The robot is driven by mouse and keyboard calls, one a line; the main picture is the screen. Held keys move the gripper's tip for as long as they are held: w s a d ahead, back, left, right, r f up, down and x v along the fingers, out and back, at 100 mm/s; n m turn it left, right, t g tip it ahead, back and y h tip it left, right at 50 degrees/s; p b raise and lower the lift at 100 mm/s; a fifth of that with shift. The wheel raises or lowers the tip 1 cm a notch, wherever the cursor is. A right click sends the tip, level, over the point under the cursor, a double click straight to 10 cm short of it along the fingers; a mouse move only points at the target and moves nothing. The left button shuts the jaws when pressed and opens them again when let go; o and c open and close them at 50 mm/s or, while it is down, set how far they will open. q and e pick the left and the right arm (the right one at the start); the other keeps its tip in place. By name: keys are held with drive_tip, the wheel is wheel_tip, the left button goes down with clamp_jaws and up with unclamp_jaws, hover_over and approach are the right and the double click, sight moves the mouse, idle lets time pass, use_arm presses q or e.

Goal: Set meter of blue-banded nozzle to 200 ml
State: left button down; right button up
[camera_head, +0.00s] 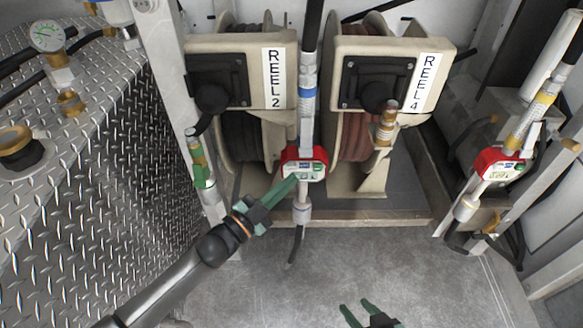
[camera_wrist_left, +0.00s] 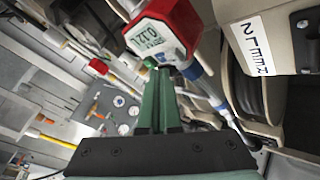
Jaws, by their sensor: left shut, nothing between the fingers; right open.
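The blue-banded nozzle (camera_head: 308,92) hangs upright between two reels, with its red and white meter (camera_head: 304,163) at its lower part. In the left wrist view the meter (camera_wrist_left: 165,30) is close, and its display shows digits that look like 0.12 and one more I cannot read surely. My left gripper (camera_head: 296,180) is shut and empty, its green fingertips at the lower left of the meter face. In the left wrist view the fingertips (camera_wrist_left: 152,68) are at the display's lower edge; I cannot tell if they touch. My right gripper (camera_head: 358,312) is open and empty, low in the head view.
Reel 2 (camera_head: 240,75) and Reel 4 (camera_head: 385,75) stand behind the nozzle. A yellow-banded nozzle (camera_head: 530,115) with another red meter (camera_head: 502,163) is at right. A diamond-plate box (camera_head: 85,190) fills the left. The grey floor in front is clear.

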idle(0.7)
use_arm(q)
drive_tip(key=shift+w, duration=0.2)
drive_tip(key=shift+w, duration=0.25)
drive_tip(key=shift+w+b, duration=0.55)
drive_tip(key=shift+w, duration=0.15)
idle(0.7)
idle(0.4)
drive_tip(key=shift+s+p, duration=0.75)
drive_tip(key=shift+s, duration=0.4)
